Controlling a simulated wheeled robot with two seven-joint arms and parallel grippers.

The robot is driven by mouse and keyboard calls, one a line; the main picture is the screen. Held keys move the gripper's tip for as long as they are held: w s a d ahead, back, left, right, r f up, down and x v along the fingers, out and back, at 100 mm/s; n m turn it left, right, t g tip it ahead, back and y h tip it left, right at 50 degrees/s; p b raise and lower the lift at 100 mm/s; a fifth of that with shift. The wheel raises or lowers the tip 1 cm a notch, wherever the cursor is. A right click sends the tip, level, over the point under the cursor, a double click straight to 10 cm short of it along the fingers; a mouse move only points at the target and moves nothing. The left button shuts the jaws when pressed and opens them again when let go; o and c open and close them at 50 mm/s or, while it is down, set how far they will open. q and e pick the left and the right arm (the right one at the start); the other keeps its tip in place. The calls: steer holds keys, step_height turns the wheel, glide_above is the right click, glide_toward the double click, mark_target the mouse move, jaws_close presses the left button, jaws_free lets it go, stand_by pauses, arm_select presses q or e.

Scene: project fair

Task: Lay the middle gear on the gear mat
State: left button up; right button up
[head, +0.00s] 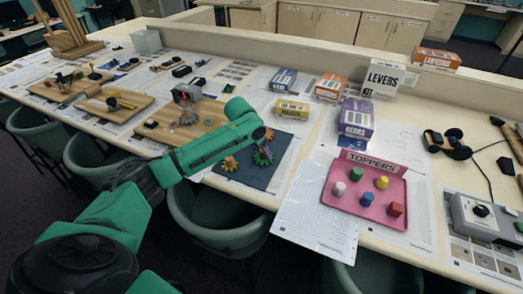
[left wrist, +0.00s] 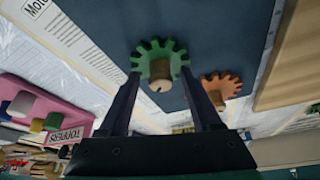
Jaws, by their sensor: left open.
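The dark blue gear mat (head: 244,176) lies on the table near its front edge, and its surface fills much of the left wrist view (left wrist: 205,25). A green gear (head: 264,158) with a wooden hub is at the mat's right part. An orange gear (head: 229,163) lies on the mat to its left. My left gripper (head: 265,139) is at the green gear, with its jaws open. In the left wrist view the green gear (left wrist: 147,52) shows between the fingertips, with the orange gear (left wrist: 229,85) to the right. Whether the fingers touch the green gear cannot be told.
A pink toppers tray (head: 345,205) with coloured pegs stands right of the mat on white sheets. Boxes, including a purple gears box (head: 356,120) and a levers box (head: 383,80), stand behind. A wooden board (head: 165,131) lies left of the mat. Chairs stand along the front edge.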

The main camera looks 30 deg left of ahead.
arm_select(q)
steer(key=b+v, duration=0.1)
steer(key=v, duration=1.1)
